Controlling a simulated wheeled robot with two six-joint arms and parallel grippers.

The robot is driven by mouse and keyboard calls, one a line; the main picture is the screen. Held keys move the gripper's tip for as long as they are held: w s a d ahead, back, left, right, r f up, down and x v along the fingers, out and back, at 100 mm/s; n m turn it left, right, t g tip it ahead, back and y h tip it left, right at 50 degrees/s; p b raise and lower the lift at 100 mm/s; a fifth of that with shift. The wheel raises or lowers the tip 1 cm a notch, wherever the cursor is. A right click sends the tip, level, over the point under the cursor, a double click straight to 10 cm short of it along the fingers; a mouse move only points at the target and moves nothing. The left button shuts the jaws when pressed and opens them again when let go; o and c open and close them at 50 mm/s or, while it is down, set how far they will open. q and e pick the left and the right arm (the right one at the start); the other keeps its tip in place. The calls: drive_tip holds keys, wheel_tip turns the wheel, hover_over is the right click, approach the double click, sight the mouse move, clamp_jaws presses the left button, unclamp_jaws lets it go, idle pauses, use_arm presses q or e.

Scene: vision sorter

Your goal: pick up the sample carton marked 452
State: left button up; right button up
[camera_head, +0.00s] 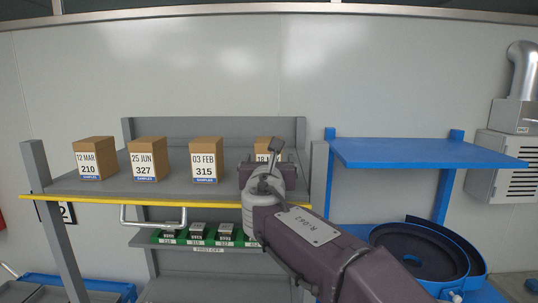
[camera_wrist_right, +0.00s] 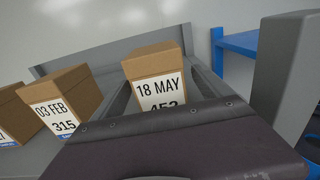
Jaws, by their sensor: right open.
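The carton marked 452 (camera_wrist_right: 152,62) is a brown box with a white label reading 18 MAY. In the right wrist view it stands upright ahead of my right gripper, and the dark gripper body covers the lower part of its number. In the head view the same carton (camera_head: 268,143) is at the right end of the top shelf, largely hidden behind my right gripper (camera_head: 272,160). My right gripper is open and holds nothing. I cannot tell whether its fingers touch the carton. My left gripper is out of view.
Cartons 315 (camera_head: 206,160), 327 (camera_head: 147,159) and 210 (camera_head: 94,158) stand to the left on the grey shelf (camera_head: 120,188). A grey post (camera_head: 318,180) rises at the shelf's right end. A blue stand (camera_head: 420,153) is beyond it.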

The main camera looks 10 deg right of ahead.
drive_tip(key=shift+w+d+r+p, duration=0.15)
drive_tip(key=shift+w+r, duration=0.05)
drive_tip(key=shift+w, duration=0.35)
drive_tip(key=shift+w+d+r+p, duration=0.15)
drive_tip(key=shift+w, duration=0.4)
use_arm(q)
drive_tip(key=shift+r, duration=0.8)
use_arm(e)
drive_tip(key=shift+w+f, duration=0.15)
drive_tip(key=shift+w, duration=0.1)
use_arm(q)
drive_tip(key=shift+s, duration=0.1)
use_arm(e)
clamp_jaws()
